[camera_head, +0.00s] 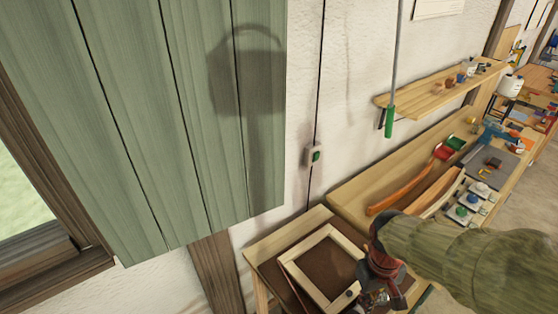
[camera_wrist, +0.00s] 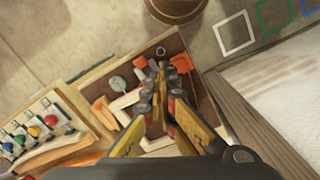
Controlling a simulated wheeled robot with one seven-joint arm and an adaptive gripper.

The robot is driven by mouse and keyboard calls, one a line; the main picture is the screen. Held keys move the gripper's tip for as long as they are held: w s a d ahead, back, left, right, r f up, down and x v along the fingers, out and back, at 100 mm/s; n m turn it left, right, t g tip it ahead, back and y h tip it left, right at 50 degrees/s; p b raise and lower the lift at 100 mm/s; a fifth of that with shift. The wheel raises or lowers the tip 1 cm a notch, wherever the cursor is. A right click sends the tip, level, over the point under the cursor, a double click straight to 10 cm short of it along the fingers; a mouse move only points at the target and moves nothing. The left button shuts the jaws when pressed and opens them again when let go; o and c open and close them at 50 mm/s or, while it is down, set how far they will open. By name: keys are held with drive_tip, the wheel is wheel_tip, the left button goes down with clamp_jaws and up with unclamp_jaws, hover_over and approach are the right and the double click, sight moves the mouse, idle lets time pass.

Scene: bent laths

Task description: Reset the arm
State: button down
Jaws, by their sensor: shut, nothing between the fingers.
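My gripper (camera_head: 380,293) is at the lower right of the head view, at the end of my green-sleeved arm. It is in front of a small wooden table (camera_head: 262,243) that bears a pale wooden frame (camera_head: 311,254). In the wrist view my gripper (camera_wrist: 160,78) points away from the camera, its yellow and dark fingers shut with nothing between them. Beyond the fingertips is a brown surface (camera_wrist: 197,85) with orange and pale pieces on it. The fingers hide part of these pieces. I cannot tell the exact gap between fingertips and surface.
A long bench (camera_head: 345,196) along the wall bears a bent orange lath (camera_head: 408,190) and several coloured knobs (camera_head: 470,199). A shelf (camera_head: 430,93) and a green-handled rod (camera_head: 390,122) are above it. A green shutter (camera_head: 150,120) fills the upper left. A brown round container (camera_wrist: 177,10) stands on the floor.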

drive_tip(key=s+a+t+b, duration=0.1)
drive_tip(key=t+b, duration=0.1)
drive_tip(key=b, duration=0.2)
drive_tip(key=s+a+r+m+t+b, duration=0.1)
drive_tip(key=s+t+b, duration=0.1)
drive_tip(key=b, duration=0.3)
drive_tip(key=s+a+m+t+b, duration=0.1)
drive_tip(key=t+b, duration=0.1)
drive_tip(key=b, duration=0.2)
drive_tip(key=shift+s+r+y+b, duration=0.25)
drive_tip(key=shift+r+y+b, duration=0.05)
drive_tip(key=shift+r, duration=0.05)
drive_tip(key=shift+r, duration=0.1)
